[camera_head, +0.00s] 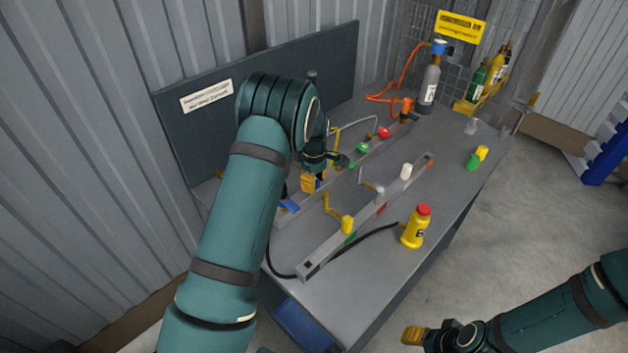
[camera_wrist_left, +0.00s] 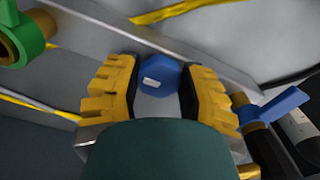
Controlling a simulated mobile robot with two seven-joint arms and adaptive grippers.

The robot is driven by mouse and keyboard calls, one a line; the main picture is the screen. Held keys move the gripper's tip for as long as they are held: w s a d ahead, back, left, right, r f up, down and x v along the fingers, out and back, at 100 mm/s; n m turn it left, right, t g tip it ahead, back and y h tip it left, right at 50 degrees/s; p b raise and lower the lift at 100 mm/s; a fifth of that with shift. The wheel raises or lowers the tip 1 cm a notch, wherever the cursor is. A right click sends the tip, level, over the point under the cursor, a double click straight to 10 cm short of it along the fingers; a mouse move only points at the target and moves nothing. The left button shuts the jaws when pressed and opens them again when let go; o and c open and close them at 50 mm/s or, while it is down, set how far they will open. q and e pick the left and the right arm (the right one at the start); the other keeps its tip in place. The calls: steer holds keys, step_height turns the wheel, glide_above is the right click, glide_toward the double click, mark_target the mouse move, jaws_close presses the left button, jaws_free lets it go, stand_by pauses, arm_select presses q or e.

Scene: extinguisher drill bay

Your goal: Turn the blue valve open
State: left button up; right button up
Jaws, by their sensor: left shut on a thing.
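In the left wrist view, a blue knob-like valve part (camera_wrist_left: 158,76) with a small pale mark sits between the yellow fingers of my left gripper (camera_wrist_left: 158,92), which is shut on it. In the head view my left gripper (camera_head: 311,184) is over the rear manifold bar on the bench, and the blue knob is hidden there. A separate blue lever (camera_wrist_left: 280,107) shows right of the fingers in the wrist view. A blue handle (camera_head: 290,206) also shows below the gripper in the head view. My right gripper (camera_head: 413,336) is low at the right, off the bench; its opening is unclear.
A green valve (camera_head: 362,147) and red knob (camera_head: 384,132) are beyond the gripper. A dark panel (camera_head: 200,130) stands behind.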

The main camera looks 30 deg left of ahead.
arm_select(q)
steer(key=o, duration=1.2)
step_height(320, 180, up, 12)
stand_by(0.4)
